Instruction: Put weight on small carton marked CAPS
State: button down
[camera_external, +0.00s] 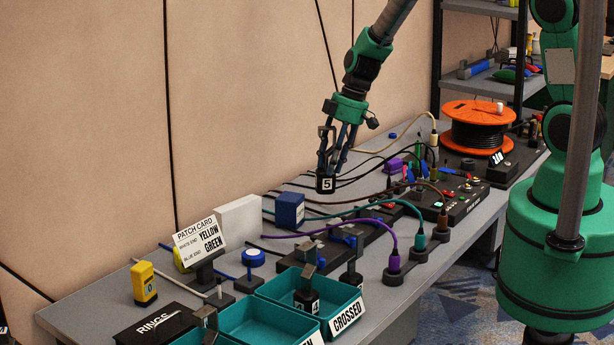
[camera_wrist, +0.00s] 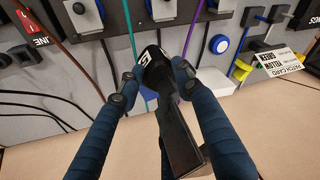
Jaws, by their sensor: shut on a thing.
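My gripper (camera_external: 335,160) hangs above the back part of the table, shut on a black weight (camera_external: 326,184) marked 5. The weight is in the air, apart from the table. No marking CAPS is readable. A small blue box (camera_external: 290,209) with a white label too small to read stands below and left of the weight; I cannot tell whether it is the carton. A larger white box (camera_external: 238,218) stands beside it.
A black RINGS box (camera_external: 155,326), a patch card (camera_external: 201,240) and teal trays (camera_external: 335,313) holding other weights are at the front. Purple and teal cables (camera_external: 375,232) arch across the table. An orange cable reel (camera_external: 477,127) stands at the far end.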

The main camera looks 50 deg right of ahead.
jog(key=w+f, duration=0.1)
jog(key=w, duration=1.1)
jog(key=shift+w, duration=0.3)
jog(key=shift+f, duration=1.7)
jog(key=c, duration=1.2)
grip_release()
jog(key=shift+s+f, duration=0.1)
jog(key=shift+f, duration=0.05)
jog(key=shift+o, duration=0.2)
jog(key=shift+d+r, duration=0.1)
jog(key=shift+r, duration=0.1)
jog(key=v, duration=1.1)
jog(key=shift+r+p, duration=0.35)
